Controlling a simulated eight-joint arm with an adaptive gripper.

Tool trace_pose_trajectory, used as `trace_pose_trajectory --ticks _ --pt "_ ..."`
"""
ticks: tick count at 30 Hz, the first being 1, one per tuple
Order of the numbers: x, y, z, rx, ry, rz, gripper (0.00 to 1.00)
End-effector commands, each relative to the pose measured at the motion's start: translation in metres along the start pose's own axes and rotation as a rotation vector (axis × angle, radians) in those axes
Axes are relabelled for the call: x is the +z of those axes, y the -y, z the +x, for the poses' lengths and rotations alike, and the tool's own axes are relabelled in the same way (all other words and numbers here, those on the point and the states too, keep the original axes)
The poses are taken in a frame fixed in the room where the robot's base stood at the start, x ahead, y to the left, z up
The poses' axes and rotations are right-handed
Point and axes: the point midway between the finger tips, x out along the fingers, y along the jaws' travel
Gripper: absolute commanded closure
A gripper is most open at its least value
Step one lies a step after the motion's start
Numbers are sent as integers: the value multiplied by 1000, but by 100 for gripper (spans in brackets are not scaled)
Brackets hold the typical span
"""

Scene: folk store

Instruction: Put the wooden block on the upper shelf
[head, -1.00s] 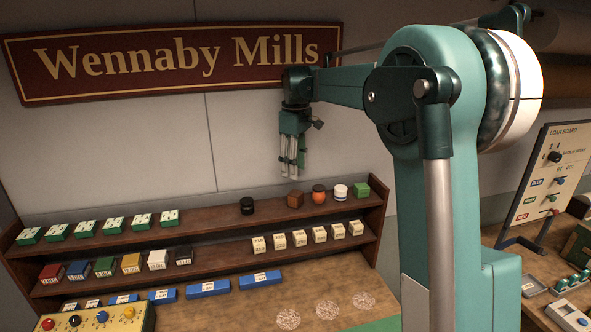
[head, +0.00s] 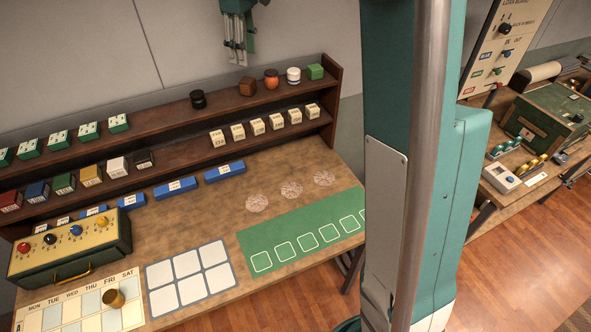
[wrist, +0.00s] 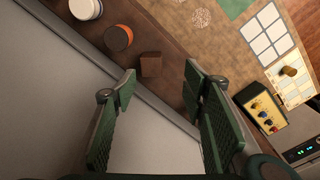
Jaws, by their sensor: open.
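The wooden block (head: 247,86), a small brown cube, sits on the upper shelf (head: 222,97) between a black round jar and an orange one. It also shows in the wrist view (wrist: 151,65), ahead of the fingertips. My gripper (head: 238,61) hangs with its fingers down, above and close to the block in the head picture. In the wrist view my gripper (wrist: 160,82) is open with nothing between its fingers. The block looks apart from the fingers.
The black jar (head: 198,99) stands left of the block; the orange jar (head: 271,79), white jar (head: 293,75) and green block (head: 315,72) stand right. Several green-and-white boxes line the upper shelf's left. Cream boxes (head: 257,126) fill the lower shelf's right. A bare stretch lies left of the black jar.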

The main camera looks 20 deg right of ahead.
Motion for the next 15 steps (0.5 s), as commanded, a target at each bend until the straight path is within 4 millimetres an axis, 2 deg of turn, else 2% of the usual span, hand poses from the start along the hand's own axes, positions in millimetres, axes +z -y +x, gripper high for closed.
trace_pose_trajectory --ticks 15 --pt "67 72 -26 77 -96 154 57"
